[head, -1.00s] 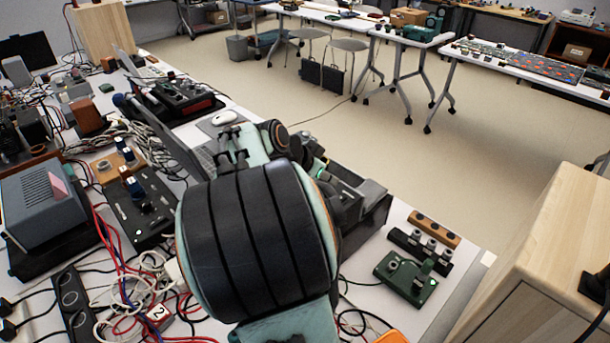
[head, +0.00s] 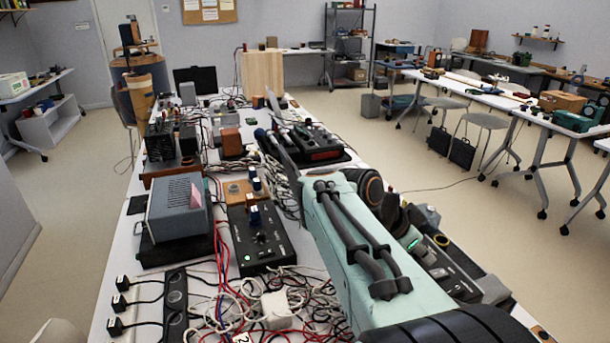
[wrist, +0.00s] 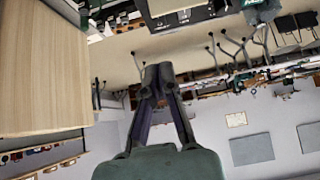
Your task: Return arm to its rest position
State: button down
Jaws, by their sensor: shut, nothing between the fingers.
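My arm, pale green with dark bands, reaches from the lower right corner of the head view over the right part of the workbench (head: 112,285). My gripper (wrist: 158,74) shows in the wrist view with its two dark fingertips together and nothing between them. In the head view I cannot make out the fingers. The wrist view looks upside down, with the floor and tables at the top and the wall below. The fingers appear in the air, apart from any object.
The bench holds a blue-grey box (head: 178,207), a black knob panel (head: 262,238), tangled cables (head: 255,305) and a red-and-black device (head: 318,148). A wooden cabinet (wrist: 42,75) fills the wrist view's left side. Open floor (head: 440,215) lies right of the bench.

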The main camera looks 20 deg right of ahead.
jog(key=s+a+f+n+y, duration=0.4)
jog(key=s+a+n, duration=0.4)
jog(key=a, duration=0.3)
jog(key=s+a+f+n+y, duration=0.5)
jog(key=s+a+n, duration=0.3)
jog(key=a+n, duration=0.3)
jog(key=shift+s+a+f, duration=0.25)
jog(key=shift+s+a, duration=0.15)
jog(key=shift+a, duration=0.05)
jog(key=c, duration=1.8)
grip_release()
